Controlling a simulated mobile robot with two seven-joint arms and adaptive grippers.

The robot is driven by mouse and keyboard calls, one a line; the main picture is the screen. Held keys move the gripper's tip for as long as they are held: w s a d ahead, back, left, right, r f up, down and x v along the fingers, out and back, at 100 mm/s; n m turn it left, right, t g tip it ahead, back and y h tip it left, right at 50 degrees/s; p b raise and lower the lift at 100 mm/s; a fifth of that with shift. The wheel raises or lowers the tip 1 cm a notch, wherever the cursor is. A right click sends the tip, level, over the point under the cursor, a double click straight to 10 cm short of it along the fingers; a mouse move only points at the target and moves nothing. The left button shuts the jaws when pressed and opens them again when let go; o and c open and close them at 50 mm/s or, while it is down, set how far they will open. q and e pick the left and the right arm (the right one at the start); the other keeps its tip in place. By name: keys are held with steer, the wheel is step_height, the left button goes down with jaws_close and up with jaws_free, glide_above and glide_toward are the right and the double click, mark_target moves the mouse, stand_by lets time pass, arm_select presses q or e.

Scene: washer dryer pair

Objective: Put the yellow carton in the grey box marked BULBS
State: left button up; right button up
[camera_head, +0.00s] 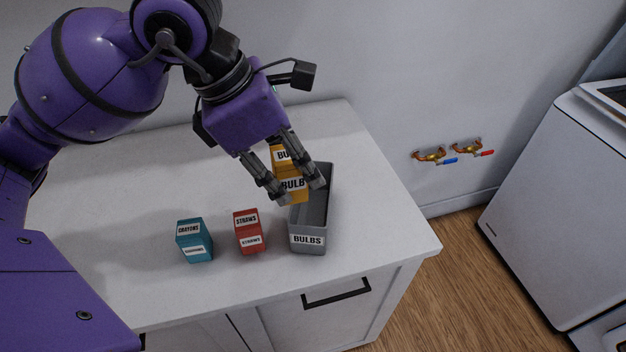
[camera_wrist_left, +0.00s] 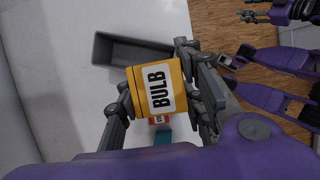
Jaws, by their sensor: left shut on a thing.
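The yellow carton (camera_head: 292,186), labelled BULB, is between the fingers of my left gripper (camera_head: 300,191), which is shut on it. In the left wrist view the carton (camera_wrist_left: 158,88) fills the space between both fingers. The grey box (camera_head: 308,249), marked BULBS on its front, stands open on the white counter. In the head view the carton overlaps the box's left side; in the wrist view the box (camera_wrist_left: 98,50) shows apart from it, behind and to the upper left. My right gripper (camera_wrist_left: 256,16) shows small at the wrist view's top right; its finger opening is unclear.
A red STRAWS carton (camera_head: 248,232) stands just left of the box, and a teal CRAYONS carton (camera_head: 195,241) further left. The white counter (camera_head: 110,230) is clear at the left. Its right edge drops to the wooden floor. A white appliance (camera_head: 560,210) stands at the right.

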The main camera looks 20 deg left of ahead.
arm_select(q)
steer(key=w+d+f, duration=0.1)
steer(key=w+f, duration=0.6)
steer(key=f, duration=0.3)
steer(key=shift+w, duration=0.35)
steer(key=shift+f, duration=0.1)
steer(key=shift+f, duration=0.55)
steer(key=o, duration=1.1)
steer(key=shift+f, duration=0.1)
steer(key=shift+o, duration=0.2)
